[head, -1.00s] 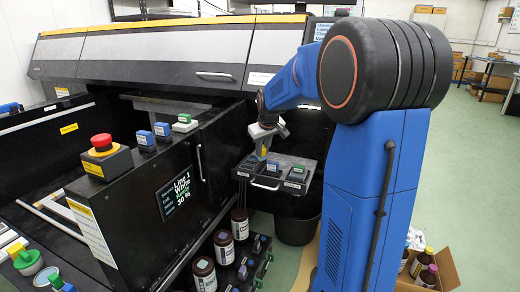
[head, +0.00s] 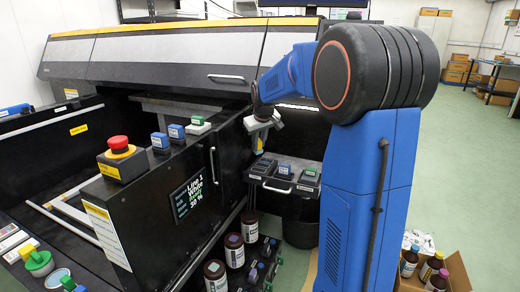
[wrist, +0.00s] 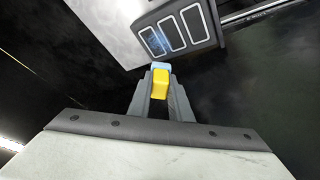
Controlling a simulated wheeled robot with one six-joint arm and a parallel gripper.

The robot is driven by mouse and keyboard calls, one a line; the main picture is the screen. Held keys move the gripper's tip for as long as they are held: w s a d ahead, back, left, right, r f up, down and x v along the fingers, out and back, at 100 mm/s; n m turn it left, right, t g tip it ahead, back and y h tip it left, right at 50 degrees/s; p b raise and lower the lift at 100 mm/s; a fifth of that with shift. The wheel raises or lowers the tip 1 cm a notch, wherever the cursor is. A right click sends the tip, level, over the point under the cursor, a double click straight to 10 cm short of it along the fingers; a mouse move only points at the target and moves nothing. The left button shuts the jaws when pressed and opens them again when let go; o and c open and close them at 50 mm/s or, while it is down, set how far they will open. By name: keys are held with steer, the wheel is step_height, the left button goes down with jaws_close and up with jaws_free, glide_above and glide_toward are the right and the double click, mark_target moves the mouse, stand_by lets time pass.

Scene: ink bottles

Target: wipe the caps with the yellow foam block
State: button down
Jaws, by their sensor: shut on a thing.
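My gripper (head: 258,138) is shut on the yellow foam block (wrist: 160,84). In the wrist view the block sits between the two grey fingers, with a pale blue patch (wrist: 160,66) at its far end; I cannot tell whether that belongs to it. On the shelf stand dark blocks with coloured caps: a blue cap (head: 284,167) in the middle and a green cap (head: 309,171) at right. The foam looks apart from them.
Blue caps (head: 160,138) and a green-topped block (head: 198,122) stand on the machine's ledge beside a red emergency button (head: 119,145). Brown bottles (head: 234,250) stand below the shelf. A carton of bottles (head: 455,270) is at lower right. Open floor lies at right.

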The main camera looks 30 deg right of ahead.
steer(key=shift+r, duration=2.6)
steer(key=shift+f, duration=0.1)
steer(key=shift+f, duration=0.4)
steer(key=shift+s, duration=0.1)
